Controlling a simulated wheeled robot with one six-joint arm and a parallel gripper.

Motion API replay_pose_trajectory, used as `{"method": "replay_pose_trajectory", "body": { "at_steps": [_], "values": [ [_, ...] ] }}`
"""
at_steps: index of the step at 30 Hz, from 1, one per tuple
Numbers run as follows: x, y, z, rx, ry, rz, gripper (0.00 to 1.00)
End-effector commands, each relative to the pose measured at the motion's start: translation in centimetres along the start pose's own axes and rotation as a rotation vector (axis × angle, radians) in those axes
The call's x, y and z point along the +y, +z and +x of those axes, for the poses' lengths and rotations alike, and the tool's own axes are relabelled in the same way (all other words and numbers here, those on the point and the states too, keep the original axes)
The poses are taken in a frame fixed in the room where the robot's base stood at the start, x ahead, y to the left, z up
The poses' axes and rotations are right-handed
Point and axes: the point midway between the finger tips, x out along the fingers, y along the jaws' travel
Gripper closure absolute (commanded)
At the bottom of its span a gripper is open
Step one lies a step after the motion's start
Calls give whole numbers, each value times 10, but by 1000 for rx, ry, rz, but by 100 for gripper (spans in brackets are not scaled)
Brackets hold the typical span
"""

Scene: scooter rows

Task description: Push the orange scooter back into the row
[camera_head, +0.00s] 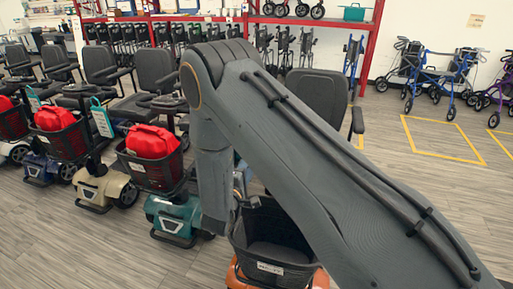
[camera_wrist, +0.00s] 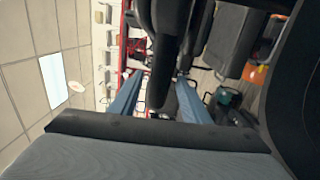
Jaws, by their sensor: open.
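The orange scooter shows at the bottom of the head view, with a black front basket (camera_head: 272,262) and a strip of orange body (camera_head: 238,278). A black seat (camera_head: 318,92) stands behind my arm and looks like its own. My arm hides most of its middle, including the steering column. In the wrist view, which is turned sideways, my gripper (camera_wrist: 157,88) is open, its two blue-grey fingers apart. A dark rounded bar (camera_wrist: 165,70) lies between or just beyond them; contact cannot be told. My gripper is hidden in the head view.
A teal scooter (camera_head: 175,218) with a red bag (camera_head: 152,141) stands left of the orange one. A beige scooter (camera_head: 103,188) and others continue the row leftward. A red rack (camera_head: 372,45) with folded walkers is behind. Grey floor (camera_head: 425,190) is clear at right.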

Motion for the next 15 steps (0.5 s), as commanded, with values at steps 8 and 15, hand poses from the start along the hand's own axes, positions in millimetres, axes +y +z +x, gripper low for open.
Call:
{"method": "replay_pose_trajectory", "body": {
  "at_steps": [8,15],
  "values": [
    [2,-3,37,5,0,1,57],
    [1,-3,64,5,0,1,57]
  ]
}}
